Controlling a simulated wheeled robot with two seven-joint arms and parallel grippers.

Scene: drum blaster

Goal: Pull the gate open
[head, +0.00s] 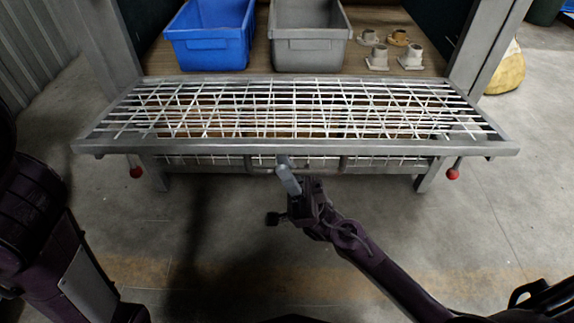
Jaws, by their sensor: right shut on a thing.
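The gate (300,147) is a grey metal frame filled with white wire mesh. It lies tilted out nearly flat in front of the cabinet opening, with its front bar nearest me. My right gripper (287,178) is at the middle of that front bar, shut on the gate's handle (312,168), which hangs just under the bar. The fingers partly hide the handle. Red-knobbed latches (136,172) and (453,173) hang below the frame near its two ends. My left arm shows at the left edge, but its gripper is out of view.
Inside the cabinet, a blue bin (208,53) and a grey bin (307,55) stand on a wooden floor (255,62). Several small metal fittings (411,57) sit to their right. A yellow object (506,70) lies outside at right. The concrete floor in front is clear.

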